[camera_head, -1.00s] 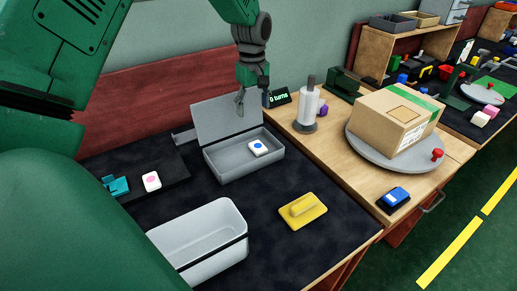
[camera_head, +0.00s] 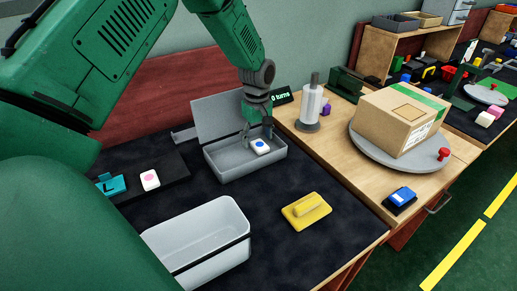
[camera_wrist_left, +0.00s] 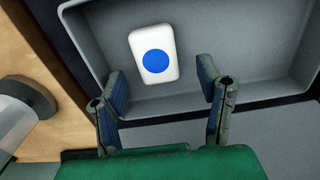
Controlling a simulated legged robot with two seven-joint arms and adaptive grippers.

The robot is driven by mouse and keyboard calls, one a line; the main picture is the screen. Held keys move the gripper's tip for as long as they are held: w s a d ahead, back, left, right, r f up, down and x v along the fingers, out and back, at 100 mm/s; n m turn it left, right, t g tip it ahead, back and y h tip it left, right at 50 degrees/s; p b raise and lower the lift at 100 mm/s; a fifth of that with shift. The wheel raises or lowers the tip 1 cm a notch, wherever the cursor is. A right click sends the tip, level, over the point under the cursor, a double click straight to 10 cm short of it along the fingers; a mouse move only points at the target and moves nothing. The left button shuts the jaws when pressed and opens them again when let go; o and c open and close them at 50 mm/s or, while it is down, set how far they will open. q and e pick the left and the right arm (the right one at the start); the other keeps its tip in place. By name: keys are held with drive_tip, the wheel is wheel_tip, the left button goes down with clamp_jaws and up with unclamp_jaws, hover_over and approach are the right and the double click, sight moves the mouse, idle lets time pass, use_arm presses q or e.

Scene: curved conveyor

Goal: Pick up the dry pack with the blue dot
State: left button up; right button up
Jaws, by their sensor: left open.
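The dry pack with the blue dot (camera_head: 260,147) is a small white block lying inside the grey lidded box (camera_head: 228,172). It also shows in the left wrist view (camera_wrist_left: 139,42), lying on the box floor near one corner. My left gripper (camera_head: 257,143) is open, pointing down at the box. In the left wrist view its two fingers (camera_wrist_left: 160,88) stand apart, with the pack just beyond and between their tips. I cannot tell whether a finger touches it. The box lid (camera_head: 222,112) is open at the back. My right gripper is not in view.
A white pack with a pink dot (camera_head: 150,180) lies on a black pad at left. An empty pale bin (camera_head: 205,240) and a yellow handled block (camera_head: 306,211) stand in front. A paper-roll stand (camera_head: 311,105) and a carton (camera_head: 397,125) on a turntable are at right.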

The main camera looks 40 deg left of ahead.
use_arm(q)
drive_tip(key=shift+d+f, duration=0.1)
drive_tip(key=shift+f, duration=0.75)
drive_tip(key=shift+d+f, duration=0.15)
drive_tip(key=shift+f, duration=0.1)
drive_tip(key=shift+d+r, duration=0.2)
drive_tip(key=shift+d, duration=0.05)
drive_tip(key=c, duration=1)
drive_tip(key=shift+a, duration=0.15)
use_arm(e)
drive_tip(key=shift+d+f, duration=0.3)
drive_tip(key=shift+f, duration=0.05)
use_arm(q)
drive_tip(key=shift+a, duration=0.1)
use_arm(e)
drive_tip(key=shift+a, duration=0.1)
